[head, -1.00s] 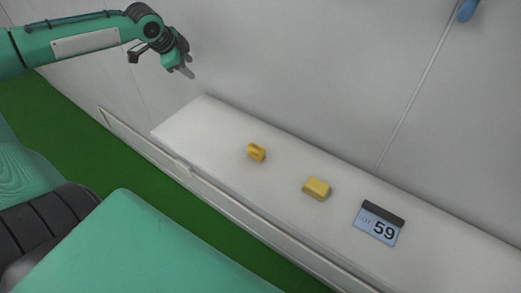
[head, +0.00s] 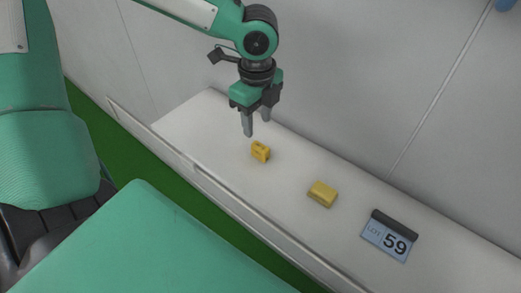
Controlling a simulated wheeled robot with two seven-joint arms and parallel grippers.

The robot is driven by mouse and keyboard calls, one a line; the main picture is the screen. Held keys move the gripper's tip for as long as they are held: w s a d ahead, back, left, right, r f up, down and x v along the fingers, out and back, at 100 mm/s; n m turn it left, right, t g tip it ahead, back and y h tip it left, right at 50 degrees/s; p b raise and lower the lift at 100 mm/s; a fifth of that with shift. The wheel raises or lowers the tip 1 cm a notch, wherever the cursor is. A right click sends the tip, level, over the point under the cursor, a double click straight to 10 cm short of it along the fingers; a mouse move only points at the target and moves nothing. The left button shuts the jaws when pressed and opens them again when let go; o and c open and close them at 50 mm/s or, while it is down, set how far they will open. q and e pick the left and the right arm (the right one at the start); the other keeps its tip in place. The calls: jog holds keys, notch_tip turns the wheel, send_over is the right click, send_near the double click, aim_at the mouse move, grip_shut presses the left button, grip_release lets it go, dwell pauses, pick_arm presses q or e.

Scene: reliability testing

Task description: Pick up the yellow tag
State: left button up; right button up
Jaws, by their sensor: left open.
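A small orange-yellow piece (head: 260,151), which looks like the yellow tag, stands on the white shelf (head: 190,120) left of centre, with dark marks on its face. A paler yellow block (head: 322,193) lies to its right and nearer. My left gripper (head: 257,127) points down above and just behind the tag, its two grey fingers apart and nothing between them. The fingers look clear of the tag, though the exact height is hard to tell. My right gripper is out of view.
A blue-grey sign (head: 388,238) reading "59" with a dark top bar sits on the shelf at the right. A grey wall (head: 350,80) rises behind the shelf. A raised front edge (head: 230,202) runs along it, with green floor below.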

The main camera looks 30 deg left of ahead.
pick_arm(q)
send_over(260, 146)
jog(key=f, duration=0.4)
jog(key=shift+a, duration=0.2)
jog(key=shift+d+f, duration=0.2)
jog(key=shift+f, duration=2.65)
grip_shut()
jog(key=shift+r, duration=0.1)
